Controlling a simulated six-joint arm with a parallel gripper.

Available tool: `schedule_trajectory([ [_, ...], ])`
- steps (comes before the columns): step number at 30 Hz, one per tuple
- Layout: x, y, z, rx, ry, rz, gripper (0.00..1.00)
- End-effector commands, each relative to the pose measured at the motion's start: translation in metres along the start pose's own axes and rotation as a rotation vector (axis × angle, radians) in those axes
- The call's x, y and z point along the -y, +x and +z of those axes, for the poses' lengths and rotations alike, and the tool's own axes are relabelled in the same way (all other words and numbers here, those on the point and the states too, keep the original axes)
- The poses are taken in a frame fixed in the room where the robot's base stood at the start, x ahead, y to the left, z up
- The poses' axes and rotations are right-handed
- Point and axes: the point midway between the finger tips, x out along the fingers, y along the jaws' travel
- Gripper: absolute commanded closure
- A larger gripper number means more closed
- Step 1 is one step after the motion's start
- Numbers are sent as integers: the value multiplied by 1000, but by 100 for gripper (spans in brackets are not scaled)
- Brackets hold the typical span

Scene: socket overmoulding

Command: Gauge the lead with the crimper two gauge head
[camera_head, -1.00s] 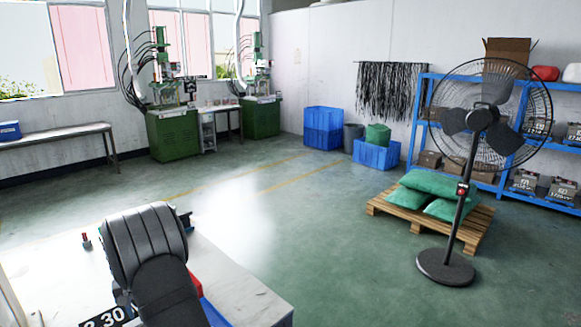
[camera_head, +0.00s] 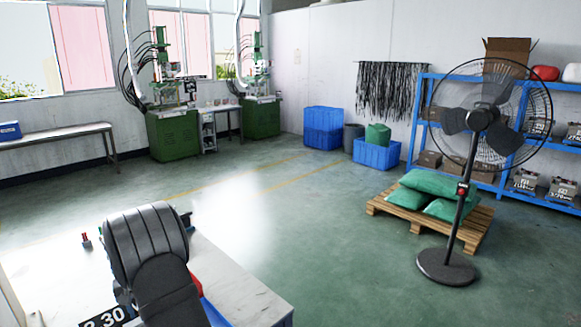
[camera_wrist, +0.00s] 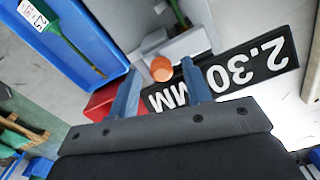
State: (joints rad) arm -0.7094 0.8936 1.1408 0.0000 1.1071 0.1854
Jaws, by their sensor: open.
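My gripper (camera_wrist: 161,66) is open, with its two blue fingers apart above the workbench in the wrist view. An orange rounded piece (camera_wrist: 161,69) on a grey device (camera_wrist: 183,42) shows between the fingertips; I cannot tell if anything touches it. A black plate marked 2.30 MM (camera_wrist: 240,66) lies behind the right finger. It also shows in the head view (camera_head: 106,318). A green-handled tool with a white tag (camera_wrist: 62,33) lies in a blue tray (camera_wrist: 88,84) at upper left. I cannot make out a lead, or which part is the crimper two gauge head.
A red block (camera_wrist: 102,102) is close to the left finger. Small red-topped items (camera_head: 86,241) stand on the white bench (camera_head: 240,290) left of my arm. The floor beyond is open, with a fan (camera_head: 470,150) and a pallet of green sacks (camera_head: 425,195) at right.

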Motion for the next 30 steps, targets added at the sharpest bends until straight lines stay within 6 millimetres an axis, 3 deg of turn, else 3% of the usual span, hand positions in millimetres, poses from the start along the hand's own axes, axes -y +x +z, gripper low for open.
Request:
schedule_trajectory([
  [2,0,-6,-1,-2,0,0,55],
  [4,1,-27,-4,-6,0,-1,55],
  [9,2,-119,-7,-11,0,-2,55],
  [12,2,-157,-3,-6,0,-1,55],
  [14,2,-169,0,-3,0,0,55],
  [17,2,-168,1,2,0,0,55],
  [20,2,-153,1,4,0,1,55],
  [30,2,-80,1,3,0,1,55],
])
